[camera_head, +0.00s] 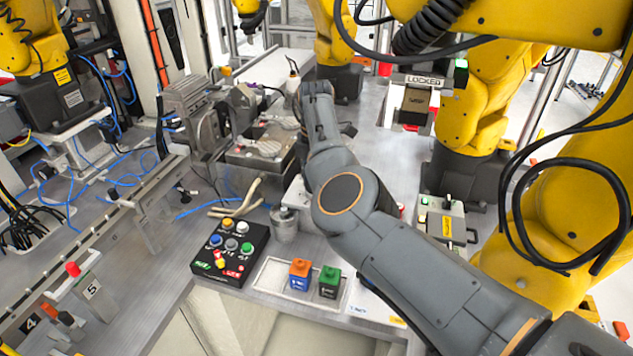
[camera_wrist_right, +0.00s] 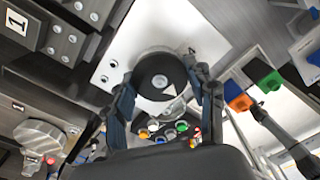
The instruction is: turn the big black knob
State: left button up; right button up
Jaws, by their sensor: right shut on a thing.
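The big black knob (camera_wrist_right: 158,74) is round with a light triangular mark on its face. In the right wrist view it stands in front of a pale metal plate (camera_wrist_right: 190,35). My right gripper (camera_wrist_right: 164,88) has a finger on each side of the knob and is shut on it. In the head view my right arm reaches in from the lower right, and I cannot make out the knob or the fingertips there. My left gripper is not in view.
A black button box (camera_head: 232,252) with several coloured buttons stands at the table's front. An orange-and-blue block (camera_head: 300,274) and a green-and-black block (camera_head: 329,281) sit in a shallow tray (camera_head: 271,272). Metal fixtures (camera_head: 262,145) crowd the area left of my arm. Yellow robot arms (camera_head: 590,190) stand at the right.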

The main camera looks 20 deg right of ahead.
jog(key=n, duration=0.3)
jog(key=shift+n+p, duration=0.3)
jog(key=shift+n, duration=0.1)
jog(key=n, duration=0.3)
jog(key=shift+n+p, duration=0.3)
jog(key=n+p, duration=0.1)
jog(key=n, duration=0.3)
jog(key=shift+n+p, duration=0.45)
jog(key=shift+n, duration=1.35)
jog(key=o, duration=1.2)
